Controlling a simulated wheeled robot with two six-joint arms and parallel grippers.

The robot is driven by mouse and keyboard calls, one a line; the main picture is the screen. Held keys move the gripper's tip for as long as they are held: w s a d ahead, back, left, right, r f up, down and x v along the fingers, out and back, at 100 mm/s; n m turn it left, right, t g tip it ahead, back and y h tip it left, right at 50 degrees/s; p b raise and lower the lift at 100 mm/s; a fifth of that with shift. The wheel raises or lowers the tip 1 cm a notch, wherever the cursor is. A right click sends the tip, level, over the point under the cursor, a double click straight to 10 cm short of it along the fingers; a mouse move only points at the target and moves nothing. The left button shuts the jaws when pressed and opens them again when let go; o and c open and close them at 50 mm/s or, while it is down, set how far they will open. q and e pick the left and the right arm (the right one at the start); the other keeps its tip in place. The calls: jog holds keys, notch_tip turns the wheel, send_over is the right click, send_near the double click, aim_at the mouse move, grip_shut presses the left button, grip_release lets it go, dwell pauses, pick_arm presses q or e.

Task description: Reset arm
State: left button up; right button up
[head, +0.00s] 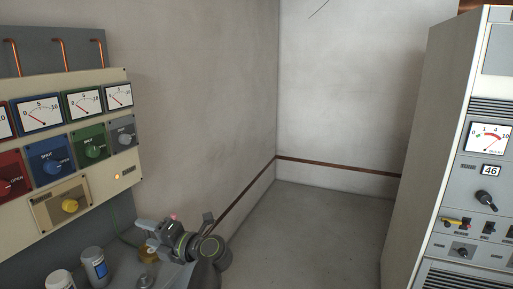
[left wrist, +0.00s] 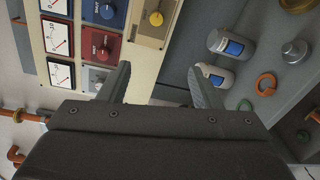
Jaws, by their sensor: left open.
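My left gripper (head: 146,234) is in the head view at lower left, over the grey bench beside the control panel. In the left wrist view my left gripper (left wrist: 158,70) shows two dark fingers spread apart with nothing between them. The fingers point toward the panel (left wrist: 150,62) and bench and appear apart from both. My left arm bends up from the bottom edge of the head view. My right gripper is in neither view.
The panel carries gauges (head: 83,101) and coloured knobs (head: 70,205). A tall cabinet (head: 440,150) stands at right. The floor (head: 310,235) between is clear.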

pick_arm(q)
notch_tip(320, 180, down, 24)
jog(key=s+f+m+t+h+b, duration=0.15)
jog(key=m+t+h, duration=0.45)
jog(key=m+t, duration=0.85)
jog(key=s+f+m+g+h+b, duration=0.1)
jog(key=s+f+m+g+h, duration=0.1)
jog(key=s+f+m, duration=0.35)
jog(key=s+d+f+m+g+h, duration=0.1)
jog(key=s+f+m+g+h, duration=0.2)
jog(key=f, duration=0.6)
jog(key=s+f+m+g+h+b, duration=0.1)
jog(key=s+f+m+g+h, duration=0.1)
jog(key=s+f+m, duration=0.35)
jog(key=s+a+f+m+g+h, duration=0.2)
jog(key=s+f+g, duration=0.5)
jog(key=s+f, duration=1.1)
jog(key=s+a+f+m+g, duration=0.1)
jog(key=s+f+g, duration=0.1)
jog(key=s, duration=0.9)
jog(key=s+a+f+m+g+b, duration=0.1)
jog(key=s+f+m+g, duration=0.1)
jog(key=s, duration=0.9)
jog(key=shift+s+f+g, duration=0.35)
jog(key=shift+f+g, duration=0.05)
jog(key=shift+g, duration=0.45)
